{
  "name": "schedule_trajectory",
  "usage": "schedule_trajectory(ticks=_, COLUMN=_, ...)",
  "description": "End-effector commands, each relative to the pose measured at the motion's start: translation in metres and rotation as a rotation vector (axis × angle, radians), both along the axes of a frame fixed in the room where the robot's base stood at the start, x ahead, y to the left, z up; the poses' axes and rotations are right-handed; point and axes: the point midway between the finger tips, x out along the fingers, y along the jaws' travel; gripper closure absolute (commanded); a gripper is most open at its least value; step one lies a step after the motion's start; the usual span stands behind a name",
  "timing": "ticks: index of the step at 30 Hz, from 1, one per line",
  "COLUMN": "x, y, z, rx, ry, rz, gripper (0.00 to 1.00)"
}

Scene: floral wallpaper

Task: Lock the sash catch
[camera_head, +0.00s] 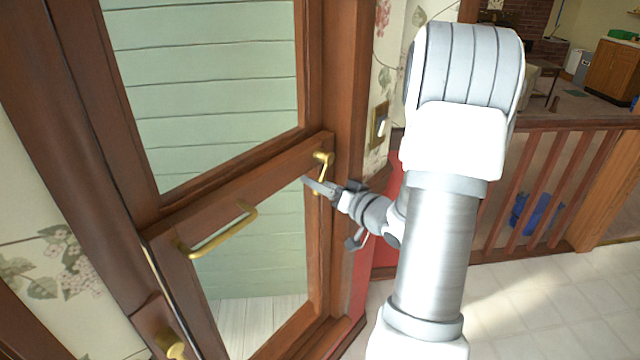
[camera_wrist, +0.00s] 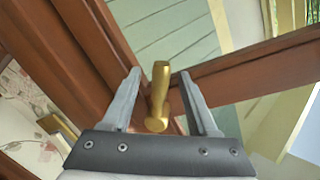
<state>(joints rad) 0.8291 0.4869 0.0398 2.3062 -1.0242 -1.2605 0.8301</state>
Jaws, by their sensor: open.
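The sash catch (camera_head: 322,160) is a small brass lever on the brown wooden window rail, near the right end of the rail. In the wrist view the brass catch (camera_wrist: 159,95) stands between the two fingers of my gripper (camera_wrist: 158,84), with space on both sides. The gripper is open and holds nothing. In the head view my gripper (camera_head: 318,186) is at the catch, just below its top; whether a finger touches it cannot be told there.
A long brass handle (camera_head: 218,232) is on the same rail, left of the catch. A brass knob (camera_head: 175,348) is at the lower left. A wall switch plate (camera_head: 379,124) is on the right wall. A wooden railing (camera_head: 540,185) stands behind my arm.

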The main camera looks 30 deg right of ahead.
Motion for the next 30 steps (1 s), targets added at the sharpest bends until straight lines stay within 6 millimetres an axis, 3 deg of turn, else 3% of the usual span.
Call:
schedule_trajectory(ticks=8, x=-0.018, y=-0.004, z=0.002, rx=-0.001, ry=0.001, rz=-0.004, gripper=0.41)
schedule_trajectory(ticks=21, x=-0.120, y=-0.021, z=0.013, rx=0.000, ry=0.000, rz=-0.006, gripper=0.41)
schedule_trajectory(ticks=30, x=-0.165, y=-0.028, z=0.017, rx=0.000, ry=0.000, rz=-0.002, gripper=0.41)
